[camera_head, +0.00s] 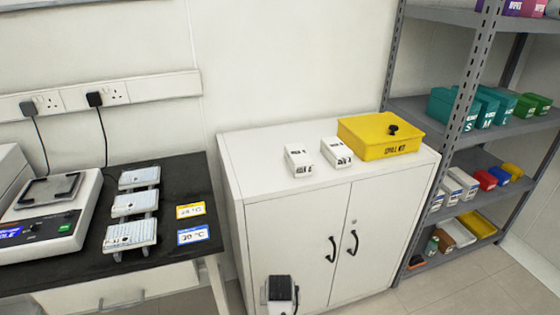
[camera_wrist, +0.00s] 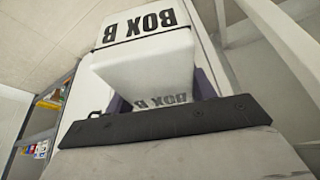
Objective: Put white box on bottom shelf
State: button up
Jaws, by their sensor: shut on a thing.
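My gripper (camera_wrist: 162,92) is shut on a white box (camera_wrist: 145,66) in the wrist view, with a finger on each side of it. The box carries black "BOX B" lettering, which appears upside down, and a thin dark line runs across it. The grey metal shelf rack (camera_head: 464,97) stands at the right in the head view. Its bottom shelf (camera_head: 450,257) holds a green bottle, a brown item, a white item and a yellow tray. In the head view a dark and white part of my arm shows low in front of the cabinet; the held box cannot be made out there.
A white cabinet (camera_head: 290,235) bears two white boxes (camera_head: 298,160) (camera_head: 336,153) and a yellow spill kit (camera_head: 378,138). The shelf above the bottom one holds white (camera_head: 462,183), red, blue and yellow boxes. A black bench (camera_head: 180,170) is at left. Floor is clear at lower right.

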jog(key=s+f, duration=0.4)
jog(key=f, duration=0.1)
jog(key=shift+s+f, duration=0.25)
jog(key=shift+f, duration=0.05)
jog(key=shift+s+d, duration=0.1)
jog(key=shift+s, duration=0.05)
dwell(0.5)
